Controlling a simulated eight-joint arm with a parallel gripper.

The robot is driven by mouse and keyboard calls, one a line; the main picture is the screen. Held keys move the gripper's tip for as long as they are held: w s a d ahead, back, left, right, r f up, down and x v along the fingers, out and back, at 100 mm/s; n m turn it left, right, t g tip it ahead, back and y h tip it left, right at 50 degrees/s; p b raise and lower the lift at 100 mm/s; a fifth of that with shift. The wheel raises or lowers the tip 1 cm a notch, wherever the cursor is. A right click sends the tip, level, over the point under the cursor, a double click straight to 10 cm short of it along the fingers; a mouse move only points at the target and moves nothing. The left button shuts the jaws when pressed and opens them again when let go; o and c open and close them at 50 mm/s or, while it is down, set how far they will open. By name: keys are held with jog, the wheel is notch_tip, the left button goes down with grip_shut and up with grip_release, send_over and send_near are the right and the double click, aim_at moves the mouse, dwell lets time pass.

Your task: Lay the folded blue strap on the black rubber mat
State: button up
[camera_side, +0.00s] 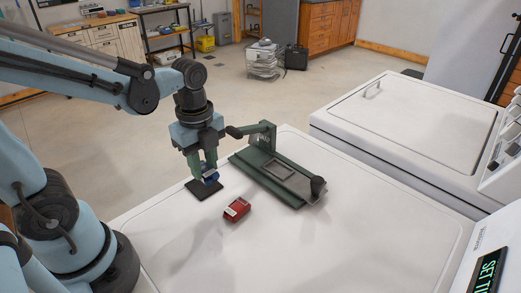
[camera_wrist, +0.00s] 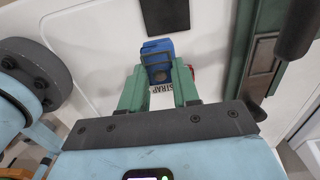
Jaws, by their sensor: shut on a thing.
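The folded blue strap (camera_side: 211,178) is held between the fingers of my gripper (camera_side: 202,174). In the wrist view the strap (camera_wrist: 158,52) sticks out past the green fingertips (camera_wrist: 160,78), with a white label reading "STRAP" near the fingers. The black rubber mat (camera_side: 207,192) lies flat on the white top. In the side view the strap overlaps the mat's far part. In the wrist view the mat (camera_wrist: 163,16) shows beyond the strap, with a narrow white gap between them. The strap's exact height above the surface cannot be told.
A red block-like item (camera_side: 237,209) lies in front and right of the mat; a bit of it shows behind a finger in the wrist view (camera_wrist: 191,69). A green fixture with a lever (camera_side: 279,173) stands right of the mat. The front white surface (camera_side: 300,250) is clear.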

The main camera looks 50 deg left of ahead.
send_over(204, 185)
notch_tip(204, 185, down, 3)
jog(key=shift+f, duration=2.1)
jog(key=shift+f, duration=0.15)
jog(key=o, duration=1)
jog(key=shift+c, duration=0.2)
notch_tip(204, 185, up, 12)
jog(key=d+n+t, duration=0.2)
jog(key=n, duration=0.4)
jog(key=d+n+t, duration=0.2)
jog(key=n, duration=0.4)
jog(key=d+n+t, duration=0.2)
jog(key=n+t, duration=0.1)
jog(key=n, duration=0.3)
jog(key=shift+r, duration=0.3)
